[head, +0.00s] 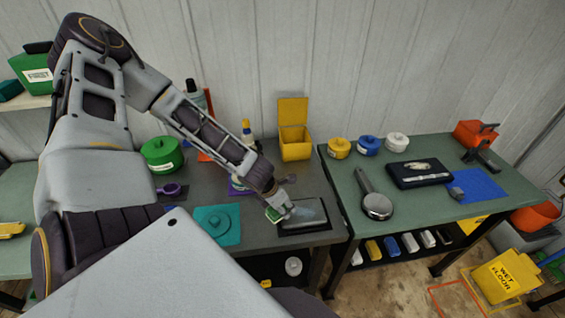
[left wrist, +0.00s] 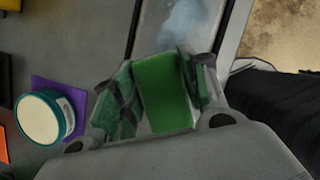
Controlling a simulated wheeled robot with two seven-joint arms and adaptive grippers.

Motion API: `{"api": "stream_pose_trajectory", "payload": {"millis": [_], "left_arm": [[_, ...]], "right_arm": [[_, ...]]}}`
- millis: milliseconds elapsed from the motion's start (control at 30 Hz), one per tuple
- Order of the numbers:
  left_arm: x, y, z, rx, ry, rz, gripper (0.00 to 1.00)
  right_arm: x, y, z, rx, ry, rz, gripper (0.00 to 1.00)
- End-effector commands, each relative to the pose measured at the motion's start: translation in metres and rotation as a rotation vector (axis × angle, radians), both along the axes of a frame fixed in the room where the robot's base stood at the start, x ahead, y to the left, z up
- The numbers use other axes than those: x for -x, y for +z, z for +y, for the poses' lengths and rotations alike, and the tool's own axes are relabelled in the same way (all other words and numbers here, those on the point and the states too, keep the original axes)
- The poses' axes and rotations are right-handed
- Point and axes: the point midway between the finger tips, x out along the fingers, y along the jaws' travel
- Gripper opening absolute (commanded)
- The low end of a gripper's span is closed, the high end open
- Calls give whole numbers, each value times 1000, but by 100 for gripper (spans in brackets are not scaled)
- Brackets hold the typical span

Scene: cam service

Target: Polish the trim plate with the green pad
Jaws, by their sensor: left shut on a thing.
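The trim plate (head: 312,214) is a grey, shiny plate in a dark frame on the middle table, near its right front edge. A pale smudge shows on its surface, and part of the plate also shows in the left wrist view (left wrist: 180,28). My left gripper (head: 277,207) is shut on the green pad (left wrist: 162,92). It holds the pad at the left end of the plate. I cannot tell whether the pad touches the plate. In the head view the gripper hides most of the pad. My right gripper is not in view.
A teal lid on a teal mat (head: 218,237) lies left of the plate. A green pot (head: 161,154) and an open yellow box (head: 293,135) stand farther back. The right table (head: 425,205) holds a round metal pan (head: 377,206) and a dark tray (head: 403,182). A gap separates the tables.

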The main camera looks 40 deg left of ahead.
Motion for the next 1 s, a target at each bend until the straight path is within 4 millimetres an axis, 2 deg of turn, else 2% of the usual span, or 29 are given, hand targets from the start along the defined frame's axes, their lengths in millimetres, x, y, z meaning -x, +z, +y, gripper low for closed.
{"api": "stream_pose_trajectory", "payload": {"millis": [1000], "left_arm": [[0, -6, 0, 0, 0, 0, 16]], "right_arm": [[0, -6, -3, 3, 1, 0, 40]]}}
